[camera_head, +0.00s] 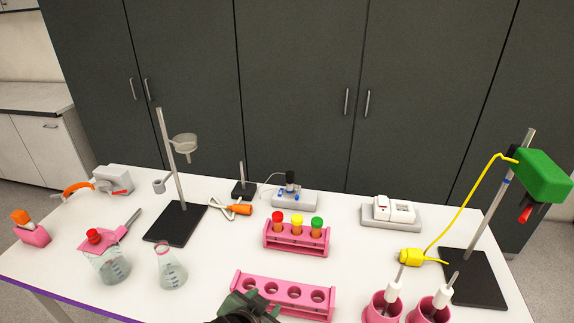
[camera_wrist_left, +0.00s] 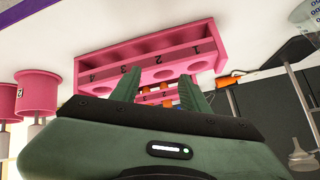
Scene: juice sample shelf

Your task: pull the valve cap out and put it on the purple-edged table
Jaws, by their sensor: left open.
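The purple-edged table (camera_head: 345,235) has a white top, with its purple edge at the lower left. I cannot tell for certain which part is the valve cap. A red cap (camera_head: 94,236) sits on the pink cover of a flask at the left. A green block (camera_head: 543,174) with a red lever (camera_head: 525,214) hangs on a stand at the right. My left gripper (camera_head: 248,302) is over the front pink rack (camera_head: 240,282). In the left wrist view its fingers (camera_wrist_left: 160,92) are apart before that numbered rack (camera_wrist_left: 150,44), with nothing clearly held. My right gripper is out of view.
A pink rack (camera_head: 283,238) with red, yellow and green-capped tubes stands behind the front rack. Pink cups (camera_head: 383,308) stand front right. A stand (camera_head: 175,222) and a conical flask (camera_head: 172,270) stand left.

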